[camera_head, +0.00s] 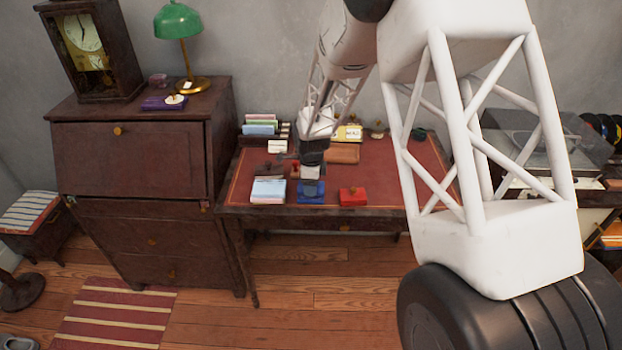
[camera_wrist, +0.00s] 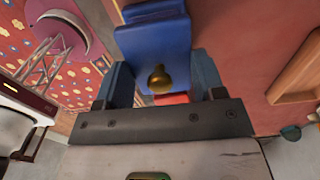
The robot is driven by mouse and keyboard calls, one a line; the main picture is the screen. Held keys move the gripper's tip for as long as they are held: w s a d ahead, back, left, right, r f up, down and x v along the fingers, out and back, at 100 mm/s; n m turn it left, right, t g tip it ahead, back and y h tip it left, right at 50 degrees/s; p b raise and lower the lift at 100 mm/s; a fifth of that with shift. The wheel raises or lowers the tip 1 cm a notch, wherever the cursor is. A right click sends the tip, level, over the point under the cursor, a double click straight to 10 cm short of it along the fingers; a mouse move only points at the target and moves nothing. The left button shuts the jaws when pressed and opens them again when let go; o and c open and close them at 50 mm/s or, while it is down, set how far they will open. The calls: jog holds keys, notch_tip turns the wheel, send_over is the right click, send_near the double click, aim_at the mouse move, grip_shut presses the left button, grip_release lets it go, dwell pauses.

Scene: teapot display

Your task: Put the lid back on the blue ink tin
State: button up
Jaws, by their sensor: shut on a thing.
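The blue lid (camera_wrist: 152,45) with a round brass knob lies between the two fingers of my gripper (camera_wrist: 160,76) in the wrist view, and the gripper is shut on it. A darker blue edge (camera_wrist: 150,9) shows at the top of that view, probably the blue ink tin. In the head view my gripper (camera_head: 311,184) points down at the front of the red-topped desk, right over the blue ink tin (camera_head: 311,198). The fingers hide much of lid and tin there. I cannot tell whether the lid touches the tin.
A red tin (camera_head: 353,196) stands close right of the blue one, and a pale paper stack (camera_head: 268,190) close left. A brown tray (camera_head: 343,153) and a card holder (camera_head: 262,128) lie farther back. The desk top (camera_head: 395,170) is clear at right.

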jog(key=shift+f, duration=0.85)
jog(key=shift+f, duration=0.2)
dwell(2.2)
jog(key=o, duration=1)
jog(key=shift+o, duration=0.6)
jog(key=shift+r, duration=0.15)
jog(key=shift+r, duration=3.35)
jog(key=shift+c, duration=0.5)
grip_shut()
